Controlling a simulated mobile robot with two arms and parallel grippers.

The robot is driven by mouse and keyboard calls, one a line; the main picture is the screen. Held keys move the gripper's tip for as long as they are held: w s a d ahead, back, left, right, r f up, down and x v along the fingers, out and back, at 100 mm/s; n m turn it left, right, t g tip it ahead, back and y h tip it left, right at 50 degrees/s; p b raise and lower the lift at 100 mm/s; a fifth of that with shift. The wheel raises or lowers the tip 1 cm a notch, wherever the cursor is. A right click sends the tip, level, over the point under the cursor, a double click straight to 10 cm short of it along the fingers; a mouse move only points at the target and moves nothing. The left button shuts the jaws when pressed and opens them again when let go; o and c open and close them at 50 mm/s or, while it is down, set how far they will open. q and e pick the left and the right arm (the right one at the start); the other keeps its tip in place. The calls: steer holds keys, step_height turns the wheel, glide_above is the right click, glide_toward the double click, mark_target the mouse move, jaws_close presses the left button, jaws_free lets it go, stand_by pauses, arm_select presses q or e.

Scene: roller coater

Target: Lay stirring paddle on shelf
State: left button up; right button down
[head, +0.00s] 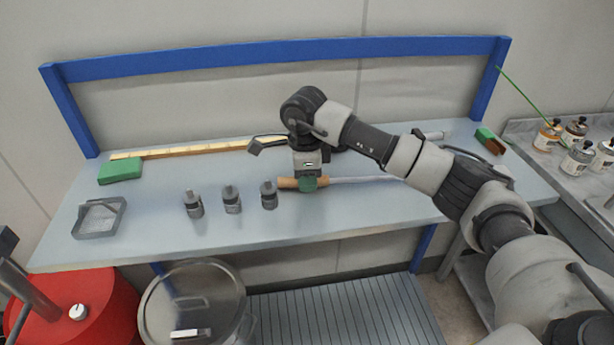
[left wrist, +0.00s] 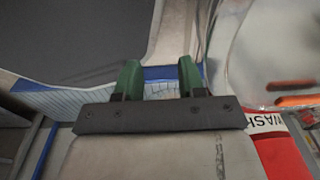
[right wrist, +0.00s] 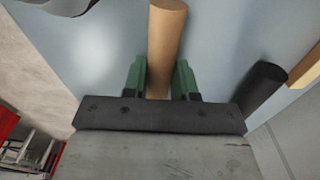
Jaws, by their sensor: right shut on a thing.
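The stirring paddle has a wooden handle (head: 288,183) and a pale, thin shaft (head: 358,180) running right, partly behind my arm. My right gripper (head: 308,184) is shut around the handle, at or just above the grey-blue shelf top (head: 240,222); contact with the surface cannot be told. In the right wrist view the handle (right wrist: 166,40) passes between the green fingers (right wrist: 160,82). My left gripper (left wrist: 157,80) shows in the left wrist view with its green fingers apart and nothing between them; I cannot make it out in the head view.
A green-and-brown brush (head: 490,141) lies at right. A blue rail (head: 280,58) runs behind. Front strips are clear.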

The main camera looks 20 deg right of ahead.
steer(key=shift+f, duration=0.1)
steer(key=c, duration=0.8)
jaws_free()
step_height(320, 180, up, 11)
steer(key=b, duration=0.2)
steer(key=shift+a, duration=0.15)
steer(key=shift+f, duration=0.2)
